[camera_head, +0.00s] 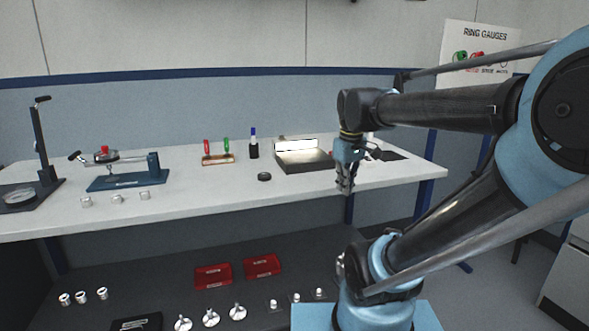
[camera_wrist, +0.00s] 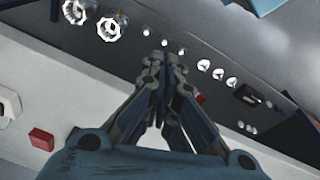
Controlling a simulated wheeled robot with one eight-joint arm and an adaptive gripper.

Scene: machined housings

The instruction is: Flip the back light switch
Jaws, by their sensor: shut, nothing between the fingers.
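A dark-framed box with a bright panel (camera_head: 303,155) stands on the white bench, right of its middle, and may be the back light. I cannot make out a switch on it. My gripper (camera_head: 344,188) hangs with its fingers down at the front edge of the bench, right of and in front of this box. It touches nothing that I can see. In the wrist view the fingertips (camera_wrist: 165,60) meet, shut and empty. No light switch shows clearly in either view.
The bench (camera_head: 240,190) carries a blue fixture (camera_head: 125,178), red and green handled tools (camera_head: 217,155), a marker-like bottle (camera_head: 253,146) and a black puck (camera_head: 264,177). The lower shelf (camera_head: 160,280) holds red trays (camera_head: 213,276) and several metal parts. Bench space left of the puck is clear.

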